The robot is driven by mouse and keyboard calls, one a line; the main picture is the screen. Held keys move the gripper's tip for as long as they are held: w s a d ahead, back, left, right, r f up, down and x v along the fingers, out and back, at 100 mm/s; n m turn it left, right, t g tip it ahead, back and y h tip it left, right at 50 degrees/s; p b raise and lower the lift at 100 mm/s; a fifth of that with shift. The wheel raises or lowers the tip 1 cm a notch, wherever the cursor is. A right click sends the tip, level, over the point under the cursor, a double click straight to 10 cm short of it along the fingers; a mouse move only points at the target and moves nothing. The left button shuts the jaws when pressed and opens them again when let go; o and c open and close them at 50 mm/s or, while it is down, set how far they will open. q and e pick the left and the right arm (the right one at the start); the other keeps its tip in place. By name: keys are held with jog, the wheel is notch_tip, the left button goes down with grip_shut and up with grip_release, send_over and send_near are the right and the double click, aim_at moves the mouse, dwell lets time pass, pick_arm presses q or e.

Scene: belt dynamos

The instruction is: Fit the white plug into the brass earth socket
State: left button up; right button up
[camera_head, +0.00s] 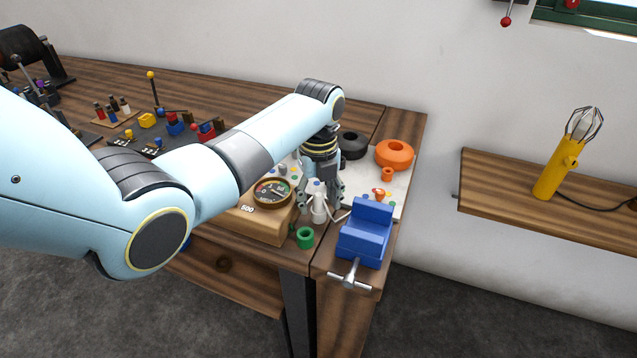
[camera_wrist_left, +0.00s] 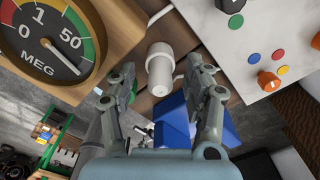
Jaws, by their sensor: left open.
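The white plug (camera_head: 319,208) stands near the front edge of the bench, between the gauge box and the blue vise, with a white cable beside it. In the left wrist view the plug (camera_wrist_left: 160,70) shows as a stepped white cylinder between and just beyond the fingertips. My left gripper (camera_head: 321,196) is open, pointing down over the plug; in the wrist view its fingers (camera_wrist_left: 163,82) are apart on either side, with a visible gap to the plug. I cannot make out the brass earth socket in either view. My right gripper is not in view.
A wooden gauge box (camera_head: 257,225) stands left of the plug and a blue vise (camera_head: 364,234) right of it. A green cup (camera_head: 305,238) is in front. A marble panel (camera_wrist_left: 264,35) with knobs lies behind, near an orange ring (camera_head: 395,153). A yellow lamp (camera_head: 553,176) stands on the right shelf.

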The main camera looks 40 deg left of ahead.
pick_arm(q)
jog(key=shift+f, duration=0.25)
grip_shut()
jog(key=shift+c, duration=1.7)
grip_release()
jog(key=shift+r+p, duration=0.1)
jog(key=shift+p, duration=0.25)
jog(key=shift+c, duration=0.3)
